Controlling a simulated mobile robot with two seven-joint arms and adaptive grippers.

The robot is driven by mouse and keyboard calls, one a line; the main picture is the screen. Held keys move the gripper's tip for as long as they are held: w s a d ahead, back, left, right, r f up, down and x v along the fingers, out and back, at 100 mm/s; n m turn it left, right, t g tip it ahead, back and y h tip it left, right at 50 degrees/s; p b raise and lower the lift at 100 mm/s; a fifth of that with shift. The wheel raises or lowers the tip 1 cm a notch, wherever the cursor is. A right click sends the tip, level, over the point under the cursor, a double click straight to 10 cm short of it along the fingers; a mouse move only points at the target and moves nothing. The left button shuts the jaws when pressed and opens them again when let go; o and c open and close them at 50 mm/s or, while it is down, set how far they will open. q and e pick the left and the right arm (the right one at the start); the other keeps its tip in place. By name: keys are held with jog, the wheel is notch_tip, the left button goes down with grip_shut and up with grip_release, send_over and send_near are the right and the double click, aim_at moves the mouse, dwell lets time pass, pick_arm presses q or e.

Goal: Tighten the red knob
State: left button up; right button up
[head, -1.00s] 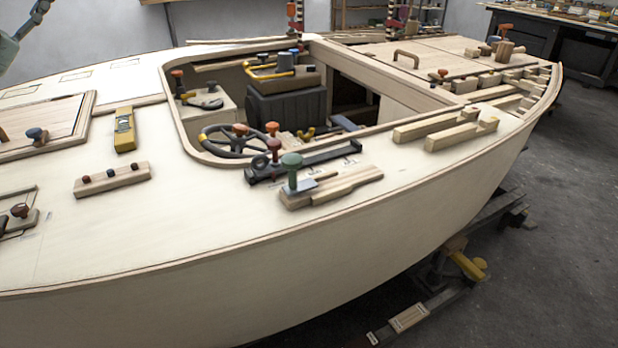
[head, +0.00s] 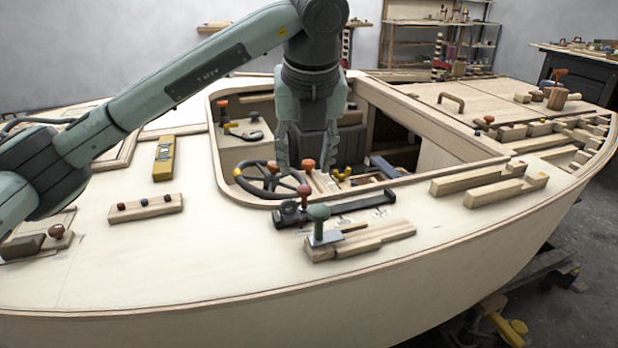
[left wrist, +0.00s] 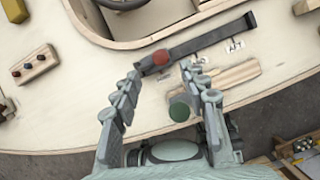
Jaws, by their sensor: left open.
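The dark red knob (head: 304,190) stands at the left end of a black bar clamp (head: 350,207), on the deck beside the cockpit opening. In the left wrist view the red knob (left wrist: 160,57) shows round, at the near end of the black bar (left wrist: 215,37). My left gripper (head: 305,160) points down, open and empty, above the knob area in the head view. In the left wrist view its fingertips (left wrist: 160,70) lie either side of the line to the red knob, which appears just past them, apart. My right gripper is not in view.
A green-topped clamp (head: 318,212) on wooden blocks stands close in front of the bar; its green knob (left wrist: 179,112) appears between my fingers in the left wrist view. An orange knob (head: 308,165) and steering wheel (head: 262,184) are behind.

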aim_at(304, 188)
pick_arm(q)
jog(key=x, duration=0.6)
jog(key=shift+f+p, duration=0.15)
jog(key=shift+p, duration=0.2)
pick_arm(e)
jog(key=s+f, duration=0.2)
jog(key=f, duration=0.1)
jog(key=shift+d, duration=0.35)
pick_arm(q)
jog(key=shift+c, duration=0.2)
